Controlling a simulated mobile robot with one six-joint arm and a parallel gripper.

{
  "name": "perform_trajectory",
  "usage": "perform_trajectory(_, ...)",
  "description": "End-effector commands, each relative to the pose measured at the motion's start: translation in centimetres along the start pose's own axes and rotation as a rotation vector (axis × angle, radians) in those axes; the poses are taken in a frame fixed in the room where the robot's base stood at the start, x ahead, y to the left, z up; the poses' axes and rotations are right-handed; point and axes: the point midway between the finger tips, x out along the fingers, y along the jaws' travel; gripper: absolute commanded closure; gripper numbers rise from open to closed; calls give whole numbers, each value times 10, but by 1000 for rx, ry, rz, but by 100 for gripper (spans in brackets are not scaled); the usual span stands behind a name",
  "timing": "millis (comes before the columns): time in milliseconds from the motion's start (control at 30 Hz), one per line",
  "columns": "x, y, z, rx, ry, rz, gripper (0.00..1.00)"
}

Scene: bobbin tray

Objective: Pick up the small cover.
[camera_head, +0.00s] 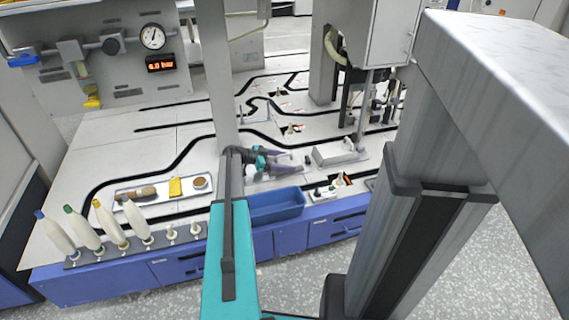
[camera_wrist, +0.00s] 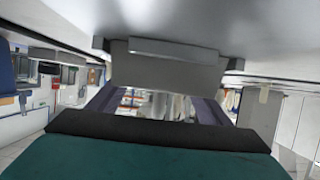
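My gripper (camera_head: 284,161) is low over the pale worktop in the head view, behind the blue bin, with its purple fingers pointing right. In the wrist view the fingers stand apart at either side of the gripper (camera_wrist: 158,103), with background showing between them. A grey block (camera_wrist: 165,72) with a lighter bar fills the upper middle of that view, close to the fingers; I cannot tell what it is. In the head view a low grey piece with a raised bump (camera_head: 338,154) lies just right of the fingertips, apart from them. I cannot tell surely which piece is the small cover.
A blue bin (camera_head: 275,206) stands at the worktop's front edge. A tray (camera_head: 127,195) with a brush, a yellow block and a round tin lies left. Several pale bobbins (camera_head: 60,236) stand at front left. A small plate with fittings (camera_head: 325,193) is right of the bin.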

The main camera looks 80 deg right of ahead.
Motion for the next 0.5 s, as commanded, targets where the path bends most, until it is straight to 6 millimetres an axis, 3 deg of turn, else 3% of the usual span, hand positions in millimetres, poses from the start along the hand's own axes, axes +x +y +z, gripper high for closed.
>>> perform_trajectory(33,0,0,0,0,0,1,48)
perform_trajectory(200,0,0,-1,0,1,1,75)
perform_trajectory(500,-1,0,-3,0,1,1,75)
